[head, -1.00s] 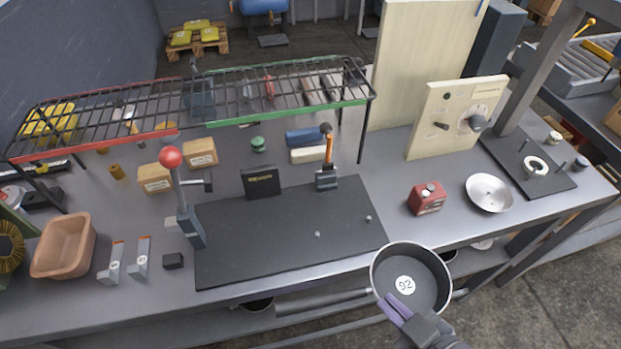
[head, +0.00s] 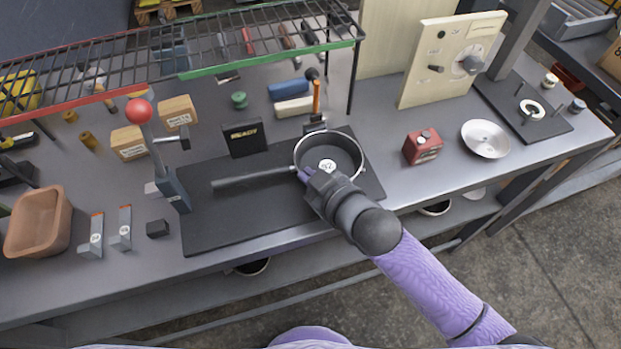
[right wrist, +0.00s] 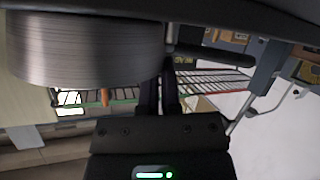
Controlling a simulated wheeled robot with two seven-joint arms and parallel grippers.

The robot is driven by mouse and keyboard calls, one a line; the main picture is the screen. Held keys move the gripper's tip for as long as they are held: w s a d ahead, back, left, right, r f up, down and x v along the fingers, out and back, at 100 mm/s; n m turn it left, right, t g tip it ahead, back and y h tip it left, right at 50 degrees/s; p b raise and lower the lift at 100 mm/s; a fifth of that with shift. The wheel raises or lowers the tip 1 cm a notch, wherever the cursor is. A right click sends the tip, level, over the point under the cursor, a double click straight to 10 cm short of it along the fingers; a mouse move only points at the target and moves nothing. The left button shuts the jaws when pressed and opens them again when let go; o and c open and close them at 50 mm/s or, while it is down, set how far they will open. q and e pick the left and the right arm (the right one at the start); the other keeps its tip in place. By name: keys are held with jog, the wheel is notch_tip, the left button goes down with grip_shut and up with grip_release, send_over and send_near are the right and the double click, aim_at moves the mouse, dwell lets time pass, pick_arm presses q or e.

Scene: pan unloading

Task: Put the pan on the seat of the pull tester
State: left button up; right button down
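The dark pan (head: 345,150), with a round white "92" label inside, is over the right part of a black plate (head: 230,220) on the bench. Its handle points left. Whether it touches the plate I cannot tell. My right gripper (head: 308,176) is shut on the pan's near rim. In the right wrist view the pan's grey side (right wrist: 85,50) is at upper left, beside the fingers (right wrist: 160,90). The plate carries a red-knobbed lever (head: 160,150), a black "READY" block (head: 245,139) and an orange-handled clamp (head: 316,98) behind the pan. My left gripper is out of view.
A wire rack (head: 190,50) stands behind. A red box (head: 423,146), a metal dish (head: 486,139), and a cream dial panel (head: 452,60) beside a black base with a white ring (head: 531,108) are to the right. A brown tub (head: 38,222) stands left.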

jog(key=shift+f, duration=0.1)
jog(key=c, duration=0.8)
grip_release()
jog(key=shift+c, duration=0.2)
jog(key=p+v, duration=0.4)
jog(key=v, duration=0.8)
jog(key=s+d+f+m+g+h, duration=0.1)
jog(key=d+f+m+h, duration=0.15)
jog(key=d+f, duration=0.45)
jog(key=s+d+f+m+g+h, duration=0.1)
jog(key=d+f+g+h, duration=0.15)
jog(key=f, duration=0.95)
jog(key=s+f+m+g+h, duration=0.1)
jog(key=s+f, duration=0.3)
jog(key=s, duration=0.4)
jog(key=s+d+f+m+g+h, duration=0.1)
jog(key=s+f+g, duration=0.2)
jog(key=s+f, duration=0.2)
jog(key=s+d+f+m+g+h, duration=0.1)
jog(key=s+f, duration=0.4)
jog(key=s, duration=0.5)
jog(key=shift+s+m+g, duration=0.4)
jog(key=shift+m+g, duration=0.05)
jog(key=shift+g, duration=0.6)
